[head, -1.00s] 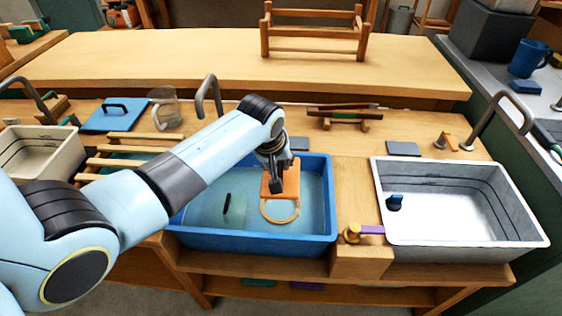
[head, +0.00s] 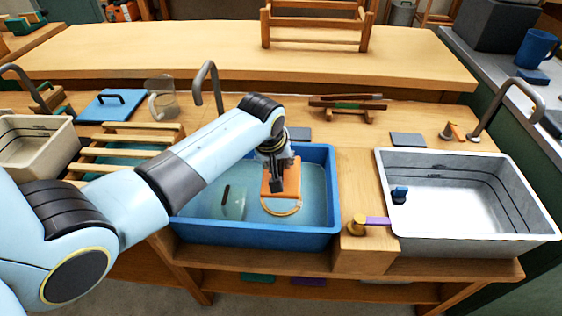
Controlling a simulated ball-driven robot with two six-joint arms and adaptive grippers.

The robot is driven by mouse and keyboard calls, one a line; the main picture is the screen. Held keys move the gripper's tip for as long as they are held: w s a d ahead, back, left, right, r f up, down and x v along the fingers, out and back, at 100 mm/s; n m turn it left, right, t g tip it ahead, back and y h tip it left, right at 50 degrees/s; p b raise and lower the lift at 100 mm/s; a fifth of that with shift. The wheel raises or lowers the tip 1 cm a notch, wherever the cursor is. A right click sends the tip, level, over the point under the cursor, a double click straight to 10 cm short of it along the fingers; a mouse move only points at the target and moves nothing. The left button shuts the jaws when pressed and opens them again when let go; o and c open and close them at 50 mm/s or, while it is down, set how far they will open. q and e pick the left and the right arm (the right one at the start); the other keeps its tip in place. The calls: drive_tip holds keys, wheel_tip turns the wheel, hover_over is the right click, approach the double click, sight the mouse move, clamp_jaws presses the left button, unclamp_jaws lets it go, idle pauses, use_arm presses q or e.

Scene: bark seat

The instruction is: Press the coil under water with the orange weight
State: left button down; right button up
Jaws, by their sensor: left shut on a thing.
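The blue basin (head: 253,238) holds water. The pale tan coil (head: 282,208) lies in it as a ring, its near part showing. The orange weight (head: 291,178) is over the far part of the coil and hides it. My left gripper (head: 276,184) is shut on the orange weight, reaching down into the basin from above. I cannot tell how deep the weight sits or whether it touches the coil. My right gripper is not in view.
A grey-white basin (head: 545,222) with a blue item (head: 399,194) stands to the right. Between the basins is a brass tap with a purple handle (head: 378,221). A slatted wooden rack (head: 130,139) and a beige basin (head: 62,134) are to the left. A metal spout (head: 207,72) rises behind the blue basin.

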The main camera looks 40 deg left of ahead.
use_arm(q)
drive_tip(key=shift+f+b, duration=0.8)
drive_tip(key=shift+f, duration=0.4)
drive_tip(key=shift+f+b, duration=0.9)
drive_tip(key=shift+f, duration=0.5)
drive_tip(key=shift+f+b, duration=3.35)
drive_tip(key=shift+f, duration=1.6)
drive_tip(key=c, duration=0.8)
unclamp_jaws()
drive_tip(key=shift+s, duration=0.1)
